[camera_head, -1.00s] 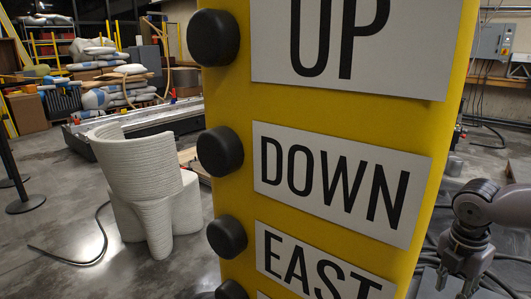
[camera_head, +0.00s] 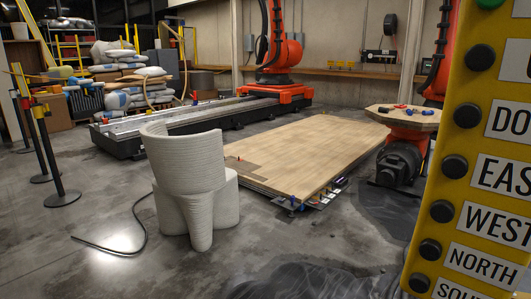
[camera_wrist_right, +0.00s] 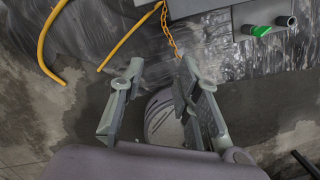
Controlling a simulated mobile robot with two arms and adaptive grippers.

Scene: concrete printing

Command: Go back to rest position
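My right gripper (camera_wrist_right: 160,105) shows in the right wrist view with its fingers spread apart and nothing between them. Below it, a round grey shape, partly hidden by the gripper, lies against the dark floor. Neither gripper shows in the head view. The yellow control pendant (camera_head: 432,205) stands at the right edge of the head view, with black round buttons and white labels such as WEST (camera_head: 490,233) and NORTH (camera_head: 478,262). Its right side is cut off by the frame.
A white layered printed chair (camera_head: 195,180) stands on the concrete floor. Behind it are a wooden platform (camera_head: 310,150), a long rail (camera_head: 150,128) and an orange robot arm (camera_head: 283,60). Stanchions (camera_head: 62,170) stand at left. A yellow hose (camera_wrist_right: 45,45) and chain (camera_wrist_right: 168,30) show in the wrist view.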

